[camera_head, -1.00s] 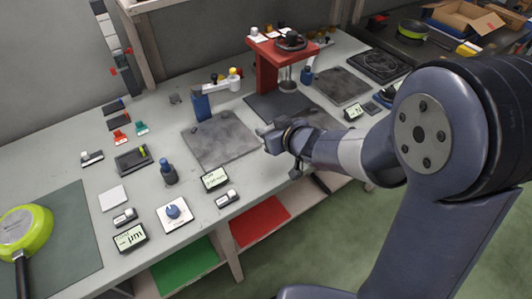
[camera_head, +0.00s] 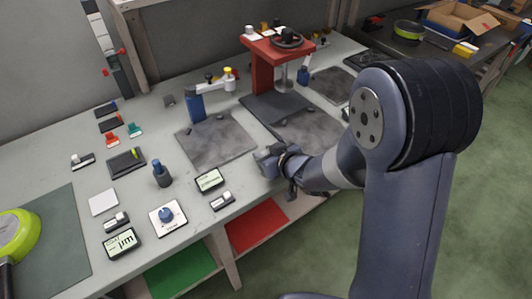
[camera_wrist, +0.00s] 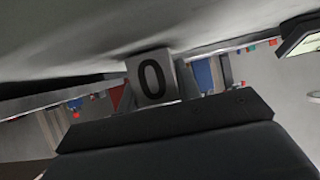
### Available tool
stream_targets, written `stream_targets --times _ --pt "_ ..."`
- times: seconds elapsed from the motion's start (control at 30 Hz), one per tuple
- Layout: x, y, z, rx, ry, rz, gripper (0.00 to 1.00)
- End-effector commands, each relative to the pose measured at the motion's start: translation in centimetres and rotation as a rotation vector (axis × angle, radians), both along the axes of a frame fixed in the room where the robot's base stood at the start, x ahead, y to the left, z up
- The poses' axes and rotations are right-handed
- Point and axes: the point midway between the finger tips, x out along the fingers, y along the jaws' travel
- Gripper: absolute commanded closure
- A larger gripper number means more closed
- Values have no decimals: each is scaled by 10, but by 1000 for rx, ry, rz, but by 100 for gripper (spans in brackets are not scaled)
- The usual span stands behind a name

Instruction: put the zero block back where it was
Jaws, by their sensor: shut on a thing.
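The zero block, a pale grey block with a black "0" on its face, shows in the wrist view (camera_wrist: 151,78). It sits in the grip of my gripper, past the dark gripper body, with the digit tilted slightly. In the head view my gripper (camera_head: 268,163) is at the bench's front edge, right of a small display and in front of the grey stone plates. The block cannot be made out in the head view. Whether it touches the bench top is unclear.
The left grey plate (camera_head: 215,141) and right plate (camera_head: 312,127) lie behind my gripper. A small display (camera_head: 209,181), white dial unit (camera_head: 168,217) and blue post (camera_head: 161,174) stand to the left. A red press (camera_head: 262,66) stands behind. Bare bench lies between display and gripper.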

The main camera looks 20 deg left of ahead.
Motion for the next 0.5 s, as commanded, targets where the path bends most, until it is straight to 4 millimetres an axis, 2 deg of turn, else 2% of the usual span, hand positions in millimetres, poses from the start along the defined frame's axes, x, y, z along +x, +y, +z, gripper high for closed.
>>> stream_targets --times 0.07,0.1,0.33,0.5 --pt "0 0 -3 2 -1 0 100" --pt "0 0 -3 0 0 0 66" --pt "0 0 -2 0 0 0 47" --pt "0 0 -2 0 0 0 46"
